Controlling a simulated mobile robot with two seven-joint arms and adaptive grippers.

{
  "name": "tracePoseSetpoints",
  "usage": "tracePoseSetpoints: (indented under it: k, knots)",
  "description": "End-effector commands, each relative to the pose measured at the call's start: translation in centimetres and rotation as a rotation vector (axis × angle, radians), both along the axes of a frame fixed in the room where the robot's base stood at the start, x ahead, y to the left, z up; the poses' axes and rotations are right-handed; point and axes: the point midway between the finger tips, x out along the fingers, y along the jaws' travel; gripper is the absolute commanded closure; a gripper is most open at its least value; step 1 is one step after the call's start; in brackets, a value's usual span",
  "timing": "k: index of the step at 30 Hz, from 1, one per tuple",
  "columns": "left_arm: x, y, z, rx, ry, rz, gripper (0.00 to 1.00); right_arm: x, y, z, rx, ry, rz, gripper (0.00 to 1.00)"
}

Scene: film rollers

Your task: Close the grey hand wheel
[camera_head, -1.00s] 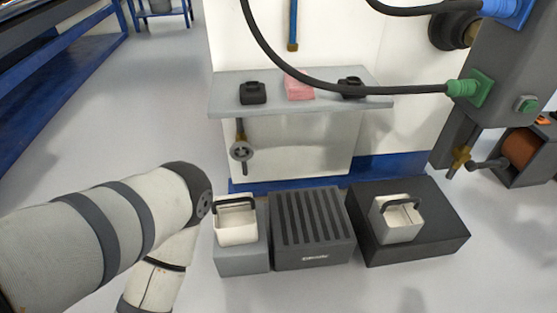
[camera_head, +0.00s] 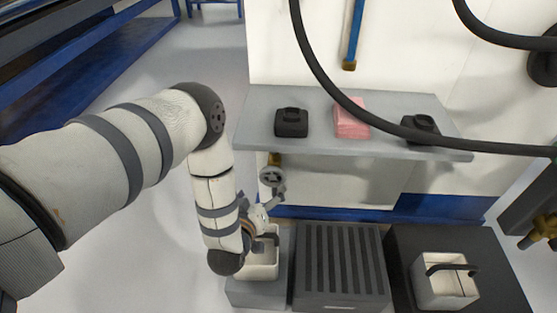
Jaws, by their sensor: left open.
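The grey hand wheel (camera_head: 271,176) is a small round wheel on a brass valve (camera_head: 274,159) under the left end of the grey shelf. My left gripper (camera_head: 274,200) is open, just below the wheel and above the left white bucket. It is small and partly merges with the things behind it, so I cannot tell whether a finger touches the wheel. My left arm comes in from the left and bends down beside the shelf's left end. My right gripper is not in view.
The shelf (camera_head: 365,142) above holds two black items and a pink stack of cloths (camera_head: 351,118). Below stand a white bucket (camera_head: 258,270) on a grey box, a slatted dark box (camera_head: 340,270) and another bucket (camera_head: 440,289). A dark hose (camera_head: 340,92) hangs across the front.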

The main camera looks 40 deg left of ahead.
Motion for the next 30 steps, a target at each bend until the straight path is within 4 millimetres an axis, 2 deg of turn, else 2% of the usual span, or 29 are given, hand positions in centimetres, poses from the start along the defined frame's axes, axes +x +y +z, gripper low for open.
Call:
tracePoseSetpoints:
  k: [4, 12, 16, 21, 27, 28, 30]
  knots:
    - [1.4, 0.6, -0.8, 0.001, 0.0, 0.0, 0.14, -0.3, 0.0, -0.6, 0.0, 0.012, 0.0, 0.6]
    - [7.3, 2.9, -3.6, 0.0, 0.004, -0.001, 0.14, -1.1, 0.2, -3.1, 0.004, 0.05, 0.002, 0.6]
    - [9.3, 3.7, -4.3, 0.001, 0.004, -0.001, 0.14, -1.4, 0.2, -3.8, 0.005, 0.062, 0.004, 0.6]
    - [10.4, 4.1, -4.4, 0.0, 0.004, -0.001, 0.14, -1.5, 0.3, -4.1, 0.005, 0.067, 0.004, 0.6]
    - [10.4, 4.1, -4.3, 0.0, 0.003, -0.002, 0.14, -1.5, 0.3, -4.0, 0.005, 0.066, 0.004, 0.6]
    - [10.4, 4.1, -4.3, 0.0, 0.003, -0.002, 0.16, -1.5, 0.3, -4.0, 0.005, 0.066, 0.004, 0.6]
    - [10.4, 4.1, -4.3, 0.0, 0.003, -0.002, 0.32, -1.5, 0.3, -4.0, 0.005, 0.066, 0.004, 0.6]
